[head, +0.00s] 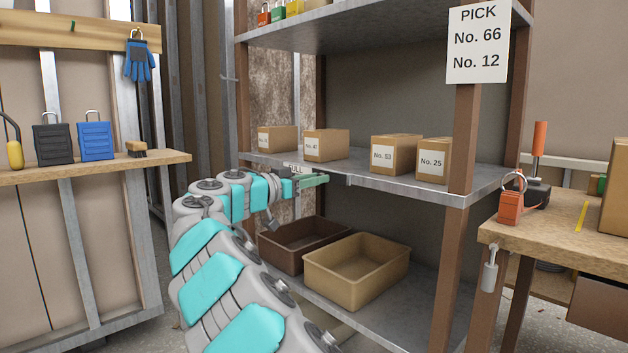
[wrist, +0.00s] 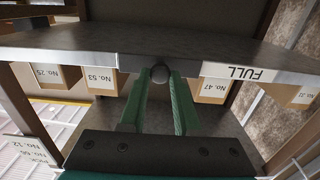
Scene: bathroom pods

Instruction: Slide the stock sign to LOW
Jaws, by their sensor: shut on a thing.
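The stock sign is on the front edge of the middle shelf. Its white FULL label (head: 296,169) shows in the head view, partly behind my arm, and upside down in the wrist view (wrist: 239,73). Beside the label is a plain grey sliding plate (wrist: 134,63) with a round dark knob (wrist: 160,73). My gripper (wrist: 160,82) has its green fingers on either side of the knob and is shut on it. In the head view my gripper (head: 324,179) reaches the shelf edge from the left. No LOW word is visible.
Numbered cardboard boxes (head: 396,154) stand on the middle shelf (head: 440,190) above the sign. A brown bin (head: 290,262) and a tan bin (head: 340,290) sit on the shelf below. A brown post (head: 458,200) stands to the right, with a workbench (head: 560,222) beyond it.

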